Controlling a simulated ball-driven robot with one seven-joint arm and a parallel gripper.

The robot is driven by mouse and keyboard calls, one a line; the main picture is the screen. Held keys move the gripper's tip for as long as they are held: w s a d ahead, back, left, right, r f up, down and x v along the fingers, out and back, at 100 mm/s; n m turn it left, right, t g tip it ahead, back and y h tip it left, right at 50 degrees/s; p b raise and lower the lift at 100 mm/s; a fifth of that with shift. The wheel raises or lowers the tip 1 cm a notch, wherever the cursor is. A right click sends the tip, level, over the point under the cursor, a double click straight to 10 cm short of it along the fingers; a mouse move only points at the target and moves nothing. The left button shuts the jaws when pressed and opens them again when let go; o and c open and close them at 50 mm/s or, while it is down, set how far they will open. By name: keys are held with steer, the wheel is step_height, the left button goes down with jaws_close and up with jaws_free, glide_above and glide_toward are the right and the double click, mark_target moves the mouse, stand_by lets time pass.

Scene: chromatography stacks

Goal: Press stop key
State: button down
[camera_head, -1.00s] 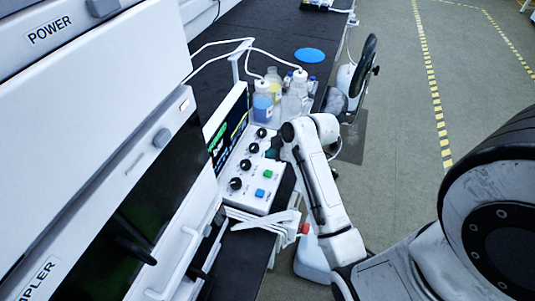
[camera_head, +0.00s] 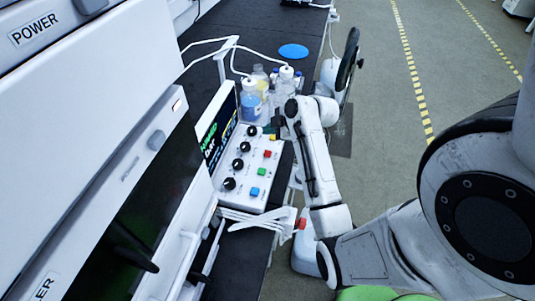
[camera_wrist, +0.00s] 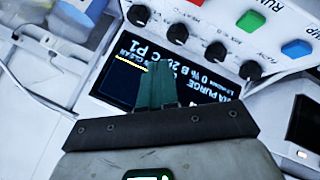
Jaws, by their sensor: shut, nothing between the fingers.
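The control panel (camera_head: 232,196) stands on the dark bench, with a row of black knobs and a column of coloured keys. A red key (camera_head: 267,154) sits above the green key (camera_head: 262,171) and blue key (camera_head: 254,191) in the head view. I cannot read which is marked stop. My gripper (camera_head: 270,130) is at the panel's far end, past the red key. In the wrist view its teal fingers (camera_wrist: 162,72) are shut and empty, in front of the dark display (camera_wrist: 205,92). The green key (camera_wrist: 250,21) and blue key (camera_wrist: 296,48) show there too. Fingertip contact is unclear.
Bottles with tubing (camera_head: 285,85) stand just behind the panel, close to my gripper. A blue disc (camera_head: 293,51) lies further back on the bench. A large white instrument (camera_head: 110,130) fills the left. White tubing (camera_head: 262,222) hangs at the panel's near end. The floor at right is clear.

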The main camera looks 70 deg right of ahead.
mark_target(270, 154)
steer(key=shift+f+b, duration=2.9)
steer(key=shift+f, duration=1.05)
steer(key=shift+f, duration=0.1)
steer(key=shift+f, duration=0.3)
steer(key=shift+f+b, duration=0.5)
steer(key=shift+b, duration=0.1)
steer(key=shift+r, duration=0.1)
steer(key=shift+r+p, duration=0.85)
steer(key=shift+r, duration=0.1)
steer(key=shift+r+p, duration=2.1)
steer(key=shift+r, duration=0.3)
